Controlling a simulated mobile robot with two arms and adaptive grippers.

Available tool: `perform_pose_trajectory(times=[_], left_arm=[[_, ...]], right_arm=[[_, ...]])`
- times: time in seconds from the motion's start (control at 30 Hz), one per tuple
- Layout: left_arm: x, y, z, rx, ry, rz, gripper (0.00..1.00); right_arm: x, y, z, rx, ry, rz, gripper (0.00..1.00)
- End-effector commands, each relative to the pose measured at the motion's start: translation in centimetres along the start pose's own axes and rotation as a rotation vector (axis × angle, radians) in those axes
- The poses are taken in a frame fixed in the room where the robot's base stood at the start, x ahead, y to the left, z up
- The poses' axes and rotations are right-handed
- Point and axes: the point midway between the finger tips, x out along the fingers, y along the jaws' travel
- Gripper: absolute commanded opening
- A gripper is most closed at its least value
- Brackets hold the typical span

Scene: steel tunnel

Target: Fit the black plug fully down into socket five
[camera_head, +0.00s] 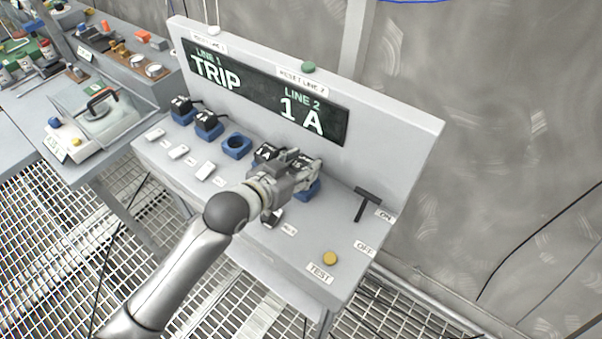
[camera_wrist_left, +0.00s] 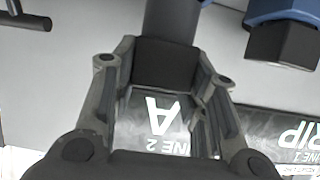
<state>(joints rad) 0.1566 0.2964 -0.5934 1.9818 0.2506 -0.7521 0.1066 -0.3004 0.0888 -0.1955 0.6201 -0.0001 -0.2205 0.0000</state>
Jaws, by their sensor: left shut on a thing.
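My left gripper (camera_head: 300,172) is over the right end of the socket row and shut on a black plug, mostly hidden by the fingers in the head view. In the head view a blue socket (camera_head: 308,190), the rightmost one, shows beside and below the fingers. The plug is lined up with it, but I cannot tell how deep it sits. My right gripper is not in view.
Black plugs stand in two blue sockets (camera_head: 183,116) at the left; another black plug (camera_head: 266,152) is just left of my gripper. One blue socket (camera_head: 236,146) is empty. A black T-handle (camera_head: 367,200) and yellow button (camera_head: 330,258) are at right. The display panel (camera_head: 262,92) stands behind.

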Motion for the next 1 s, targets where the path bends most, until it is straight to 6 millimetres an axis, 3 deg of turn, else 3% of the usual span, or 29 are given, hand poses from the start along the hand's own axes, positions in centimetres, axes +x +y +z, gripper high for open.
perform_pose_trajectory(times=[0.3,0.7,0.73,0.87,1.0], left_arm=[[1.8,-0.1,3.0,0.0,0.0,0.001,0.14],[2.0,-0.1,3.5,0.001,0.001,0.001,0.14],[2.0,-0.1,3.5,0.001,0.0,0.001,0.45],[2.0,-0.1,3.5,0.001,0.0,0.001,0.61],[2.0,-0.1,3.5,0.001,0.0,0.001,0.62]], right_arm=[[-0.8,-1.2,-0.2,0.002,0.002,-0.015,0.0],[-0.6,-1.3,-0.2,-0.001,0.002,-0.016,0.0],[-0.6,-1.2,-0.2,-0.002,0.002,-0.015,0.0],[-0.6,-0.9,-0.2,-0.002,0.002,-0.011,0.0],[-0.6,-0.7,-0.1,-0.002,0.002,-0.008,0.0]])
